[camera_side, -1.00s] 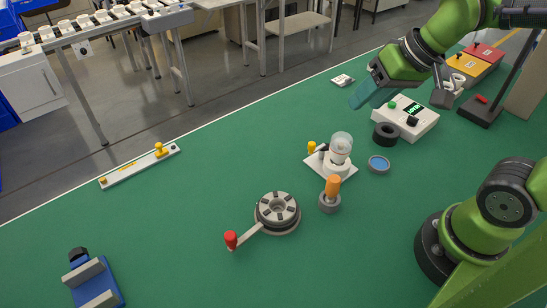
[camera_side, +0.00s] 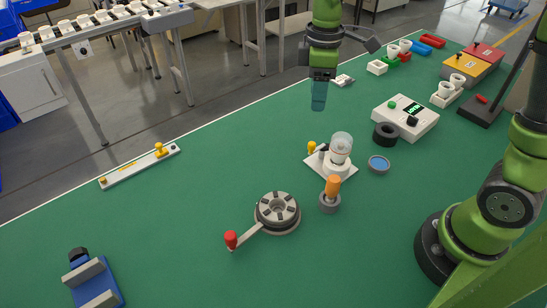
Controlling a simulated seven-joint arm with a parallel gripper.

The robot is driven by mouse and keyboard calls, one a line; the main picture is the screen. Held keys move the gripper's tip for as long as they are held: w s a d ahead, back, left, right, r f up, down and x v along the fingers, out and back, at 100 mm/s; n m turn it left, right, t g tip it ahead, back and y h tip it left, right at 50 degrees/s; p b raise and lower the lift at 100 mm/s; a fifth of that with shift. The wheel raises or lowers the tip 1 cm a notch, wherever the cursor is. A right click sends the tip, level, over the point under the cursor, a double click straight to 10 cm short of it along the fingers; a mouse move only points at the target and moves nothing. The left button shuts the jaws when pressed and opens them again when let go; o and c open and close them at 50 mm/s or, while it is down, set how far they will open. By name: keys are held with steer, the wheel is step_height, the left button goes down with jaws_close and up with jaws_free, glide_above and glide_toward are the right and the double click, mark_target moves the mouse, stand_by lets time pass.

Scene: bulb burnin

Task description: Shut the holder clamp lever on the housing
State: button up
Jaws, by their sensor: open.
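The holder is a white square base plate (camera_side: 345,174) with a white round housing (camera_side: 333,168) on it, right of the middle of the green table. A clear glass bulb or cover (camera_side: 341,146) stands upright in the housing. A lever with a yellow knob (camera_side: 311,147) and a black part (camera_side: 323,148) sits at the left rear of the housing. Whether the lever touches the housing is too small to tell. My gripper (camera_side: 319,103) points down, with teal fingers, above and behind the holder, apart from it. It is open and holds nothing visible.
An orange-handled tool (camera_side: 332,188) stands in a grey cup just in front of the holder. A round crank fixture (camera_side: 277,212) with a red knob is front left. A blue-topped disc (camera_side: 378,164), black ring (camera_side: 386,134) and meter box (camera_side: 405,117) are to the right.

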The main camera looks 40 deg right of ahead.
mark_target(312, 143)
step_height(312, 143, down, 13)
steer(key=shift+f, duration=0.15)
steer(key=shift+c, duration=0.5)
jaws_close()
